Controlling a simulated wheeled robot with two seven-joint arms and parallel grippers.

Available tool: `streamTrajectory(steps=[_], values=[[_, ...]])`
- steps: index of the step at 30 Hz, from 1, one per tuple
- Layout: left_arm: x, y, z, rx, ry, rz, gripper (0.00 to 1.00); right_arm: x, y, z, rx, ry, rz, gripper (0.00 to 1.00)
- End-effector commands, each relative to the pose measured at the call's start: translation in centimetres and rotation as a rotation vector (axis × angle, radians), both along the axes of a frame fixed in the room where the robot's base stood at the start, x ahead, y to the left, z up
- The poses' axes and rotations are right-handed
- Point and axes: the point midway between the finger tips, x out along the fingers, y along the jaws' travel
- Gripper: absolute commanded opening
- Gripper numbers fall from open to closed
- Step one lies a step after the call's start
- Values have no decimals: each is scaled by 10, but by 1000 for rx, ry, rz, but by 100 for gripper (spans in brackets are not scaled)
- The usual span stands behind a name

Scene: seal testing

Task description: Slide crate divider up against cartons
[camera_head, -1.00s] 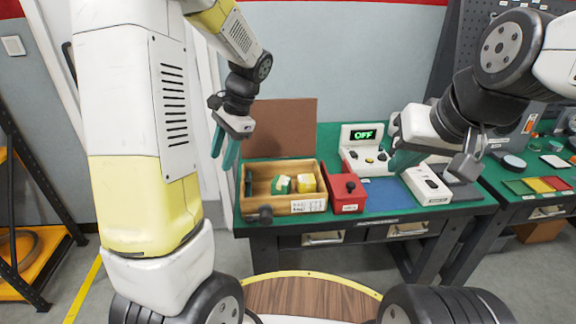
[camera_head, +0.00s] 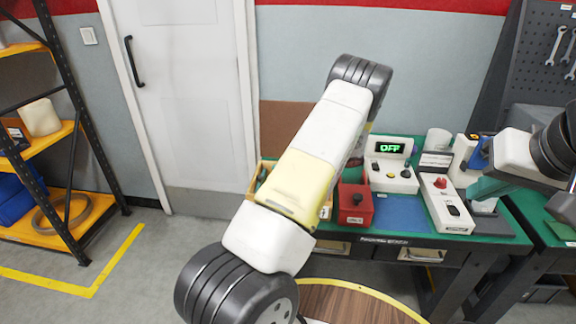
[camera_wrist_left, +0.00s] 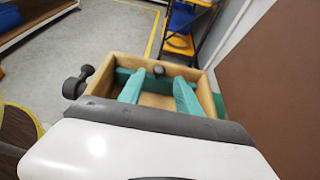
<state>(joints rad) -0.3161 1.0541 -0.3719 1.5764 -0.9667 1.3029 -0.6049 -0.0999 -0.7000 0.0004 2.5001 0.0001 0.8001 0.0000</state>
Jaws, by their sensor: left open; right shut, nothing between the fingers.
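The wooden crate (camera_head: 326,211) is mostly hidden behind my left arm in the head view. In the left wrist view its tan walls (camera_wrist_left: 206,92) surround the two teal fingers of my left gripper (camera_wrist_left: 158,80). This gripper is open, its fingers reaching over or into the crate. A small dark knob (camera_wrist_left: 158,70) shows between the fingertips near the far wall; I cannot tell whether it belongs to the divider. The cartons are hidden in both current views. My right gripper (camera_head: 486,188) is shut and empty, over the right part of the bench.
A blue mat (camera_head: 402,212) lies in front of that device. A dark knobbed fitting (camera_wrist_left: 77,83) sticks out at the crate's left in the wrist view.

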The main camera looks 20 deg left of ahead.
Motion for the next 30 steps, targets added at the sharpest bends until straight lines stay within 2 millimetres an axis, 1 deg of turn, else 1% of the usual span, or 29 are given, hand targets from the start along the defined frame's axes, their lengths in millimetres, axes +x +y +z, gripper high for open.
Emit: streamTrajectory(steps=[1, 3, 7, 12, 18, 19, 23, 24, 25, 30], values=[[-3, 8, -4, 0, 2, 2, 40, 0, 0, 0, 0, 0, 0, 0], [-5, 18, -8, 0, 1, 3, 40, 0, 0, 0, 0, 0, 0, 0], [-8, 32, -14, 0, 0, 2, 40, 0, 0, 0, 0, 0, 0, 0], [-10, 39, -17, -2, -1, 1, 40, 0, 0, 0, 0, 0, 0, 0], [-10, 39, -17, -2, -1, 0, 40, 0, 0, 0, 0, 0, 0, 0], [-10, 39, -17, -2, -1, 0, 38, 0, 0, 0, 0, 0, 0, 0], [-10, 39, -17, -2, -1, 1, 13, 0, 0, 0, 0, 0, 0, 0], [-10, 39, -17, -2, -1, 1, 5, 0, 0, 0, 0, 0, 0, 0], [-10, 39, -17, -2, -1, 0, 0, 0, 0, 0, 0, 0, 0, 0], [-10, 39, -17, -2, -2, 1, 0, 0, 0, 0, 0, 0, 0, 0]])
